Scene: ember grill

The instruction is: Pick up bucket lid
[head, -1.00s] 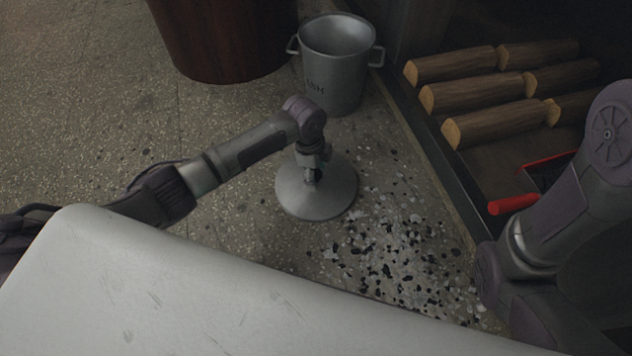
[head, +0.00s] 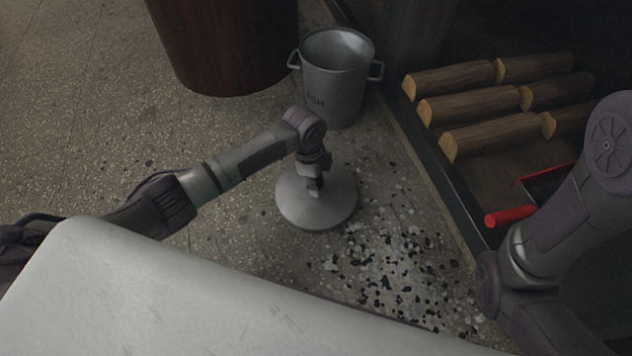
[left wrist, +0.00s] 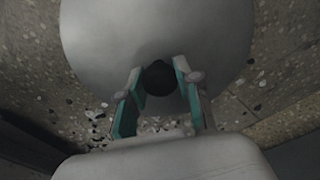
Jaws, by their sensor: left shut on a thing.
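The bucket lid (head: 330,207) is a round grey metal disc with a dark knob (left wrist: 158,78) at its centre. My left gripper (head: 314,184) is over the middle of the lid, shut on the knob. In the left wrist view the lid (left wrist: 105,35) fills the upper part, and the two fingers of the left gripper (left wrist: 158,92) stand on either side of the knob. Whether the lid touches the floor is hard to tell. The metal ash bucket (head: 333,85) stands open and upright behind the lid. My right gripper is out of view.
Black and grey ash bits (head: 395,265) are scattered on the floor right of the lid. Several logs (head: 455,108) lie in the dark recess at right, by a red-handled tool (head: 510,216). A dark wooden barrel (head: 225,45) stands at the back. Floor at left is clear.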

